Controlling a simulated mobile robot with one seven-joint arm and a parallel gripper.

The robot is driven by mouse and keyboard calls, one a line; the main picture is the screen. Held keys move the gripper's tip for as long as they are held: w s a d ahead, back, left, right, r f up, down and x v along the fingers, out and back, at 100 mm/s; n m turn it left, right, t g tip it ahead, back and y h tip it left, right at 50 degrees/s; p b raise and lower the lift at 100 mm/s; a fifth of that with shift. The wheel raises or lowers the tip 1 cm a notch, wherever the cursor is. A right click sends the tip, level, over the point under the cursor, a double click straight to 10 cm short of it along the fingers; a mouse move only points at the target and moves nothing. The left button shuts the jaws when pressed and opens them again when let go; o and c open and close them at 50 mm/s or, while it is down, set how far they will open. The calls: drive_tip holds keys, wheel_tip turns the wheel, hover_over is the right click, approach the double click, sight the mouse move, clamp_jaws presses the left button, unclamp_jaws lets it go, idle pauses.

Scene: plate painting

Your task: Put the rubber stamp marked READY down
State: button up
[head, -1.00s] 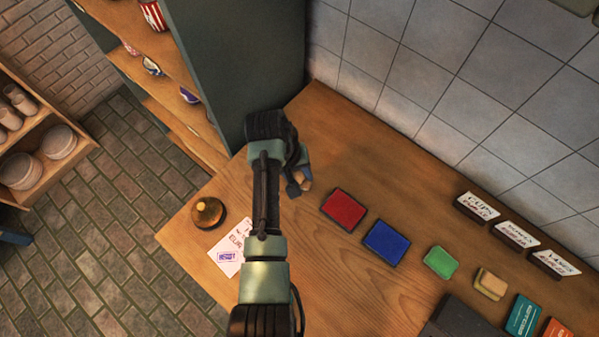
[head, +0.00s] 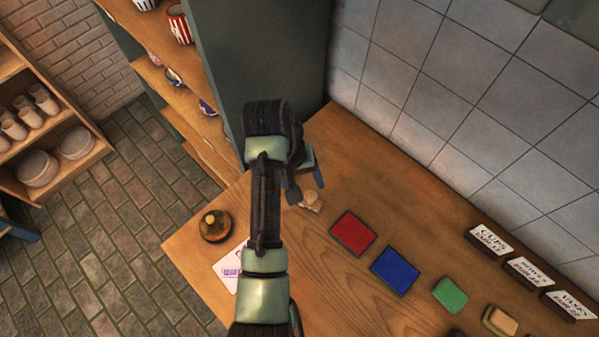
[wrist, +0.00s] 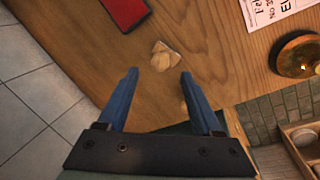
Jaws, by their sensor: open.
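The rubber stamp (head: 311,201) is a small light-wood piece standing on the wooden table, left of the red ink pad. In the wrist view the stamp (wrist: 164,56) is just beyond my fingertips, with clear table around it. Its marking is not visible. My gripper (wrist: 158,76) is open and empty, its two blue fingers apart and not touching the stamp. In the head view my gripper (head: 305,190) is partly hidden behind my wrist, close above the stamp.
A printed paper (head: 228,268) and a round brass-topped wooden object (head: 214,226) are near the left table edge. A tall cabinet side (head: 262,60) stands behind.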

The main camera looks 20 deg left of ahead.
drive_tip(key=shift+v, duration=2.2)
